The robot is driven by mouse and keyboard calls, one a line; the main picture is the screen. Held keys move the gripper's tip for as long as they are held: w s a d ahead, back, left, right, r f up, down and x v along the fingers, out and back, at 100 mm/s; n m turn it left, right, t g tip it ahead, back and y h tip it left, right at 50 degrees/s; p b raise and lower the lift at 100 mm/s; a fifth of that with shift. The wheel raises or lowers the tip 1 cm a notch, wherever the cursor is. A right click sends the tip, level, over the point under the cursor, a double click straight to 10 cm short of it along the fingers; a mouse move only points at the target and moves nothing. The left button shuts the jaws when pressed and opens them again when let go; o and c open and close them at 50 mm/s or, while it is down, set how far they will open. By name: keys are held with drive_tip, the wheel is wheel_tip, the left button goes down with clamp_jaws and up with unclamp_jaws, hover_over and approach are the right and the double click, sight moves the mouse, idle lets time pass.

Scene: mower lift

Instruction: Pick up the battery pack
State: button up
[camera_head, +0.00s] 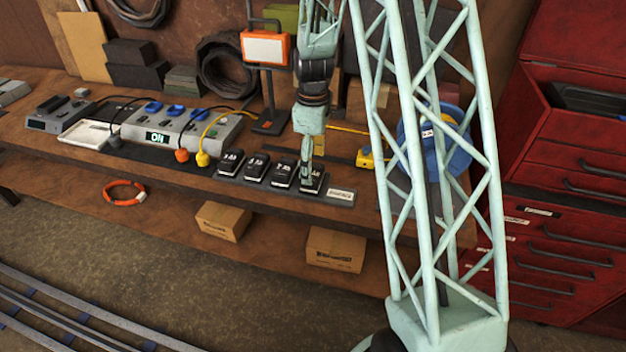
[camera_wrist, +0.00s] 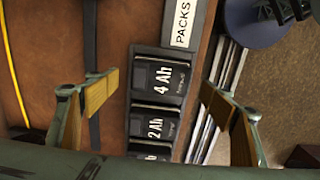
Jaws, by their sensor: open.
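Several black battery packs with white lettering stand in a row near the front edge of the workbench. The rightmost pack (camera_head: 312,181) is partly behind my gripper (camera_head: 307,176) in the head view. In the wrist view this pack, marked 4 Ah (camera_wrist: 160,82), lies between the two wood-coloured finger pads of my gripper (camera_wrist: 158,95). A pack marked 2 Ah (camera_wrist: 153,123) sits beside it, with another partly hidden below. My gripper is open, with a gap on both sides of the 4 Ah pack. I cannot tell the exact height of the fingertips.
A white label reading PACKS (camera_wrist: 183,24) lies beyond the 4 Ah pack. A charger station (camera_head: 185,128) with an ON display stands to the left. A yellow plug (camera_head: 366,158) and blue reel (camera_head: 450,150) are to the right. Cardboard boxes (camera_head: 335,250) sit below.

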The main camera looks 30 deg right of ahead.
idle(0.3)
drive_tip(key=shift+f, duration=2.6)
drive_tip(key=shift+c, duration=0.2)
drive_tip(key=c, duration=1.1)
